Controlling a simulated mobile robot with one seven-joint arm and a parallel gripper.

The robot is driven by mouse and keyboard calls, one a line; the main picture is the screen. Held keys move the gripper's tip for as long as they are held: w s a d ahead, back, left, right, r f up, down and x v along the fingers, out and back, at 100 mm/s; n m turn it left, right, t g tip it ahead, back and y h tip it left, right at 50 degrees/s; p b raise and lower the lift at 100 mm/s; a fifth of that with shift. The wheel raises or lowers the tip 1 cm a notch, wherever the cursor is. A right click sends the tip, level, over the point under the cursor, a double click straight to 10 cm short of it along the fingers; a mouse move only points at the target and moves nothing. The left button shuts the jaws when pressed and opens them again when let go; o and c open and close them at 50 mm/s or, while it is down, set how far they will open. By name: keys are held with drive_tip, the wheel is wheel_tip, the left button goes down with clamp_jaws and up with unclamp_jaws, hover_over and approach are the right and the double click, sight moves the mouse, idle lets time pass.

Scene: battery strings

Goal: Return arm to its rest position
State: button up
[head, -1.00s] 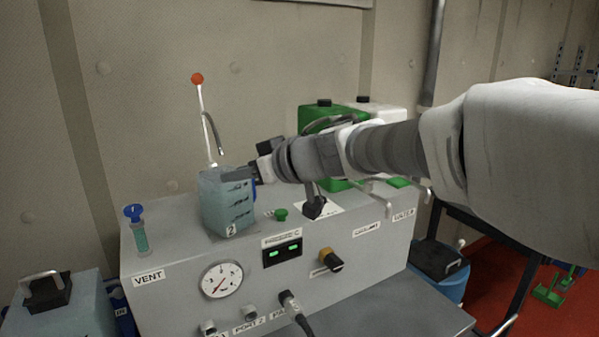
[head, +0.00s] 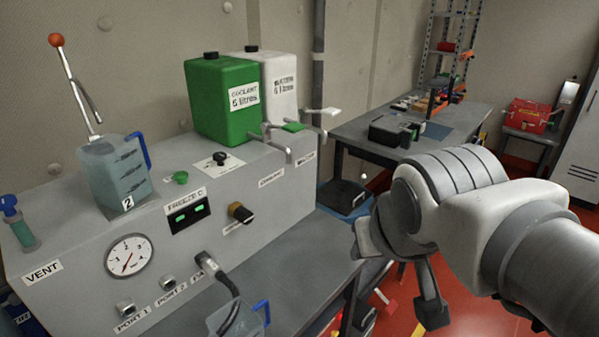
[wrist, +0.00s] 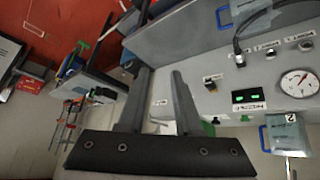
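My gripper (wrist: 161,85) shows in the wrist view with its two fingers apart and nothing between them. In the head view my arm (head: 450,185) reaches in from the right, and the gripper end hangs in front of the console's right end, clear of it. A grey-blue jug labelled 2 (head: 120,172) stands upright on top of the grey console (head: 80,275), its blue handle to the right. The jug also shows at the right of the wrist view (wrist: 288,137). My gripper is well apart from it.
Green (head: 222,100) and white (head: 275,88) canisters stand behind valve levers on the console. Another blue-handled jug (head: 240,318) stands in front, by a dark cable. A workbench (head: 350,135) and red toolbox (head: 529,116) are farther back. Red floor lies open at right.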

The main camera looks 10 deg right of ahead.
drive_tip(key=shift+g+y, duration=0.4)
drive_tip(key=shift+g, duration=0.3)
drive_tip(key=s+f, duration=0.1)
drive_tip(key=s, duration=0.1)
drive_tip(key=s+a+f, duration=0.1)
drive_tip(key=shift+s+a+f, duration=0.1)
drive_tip(key=shift+s+a, duration=0.05)
drive_tip(key=shift+s, duration=0.2)
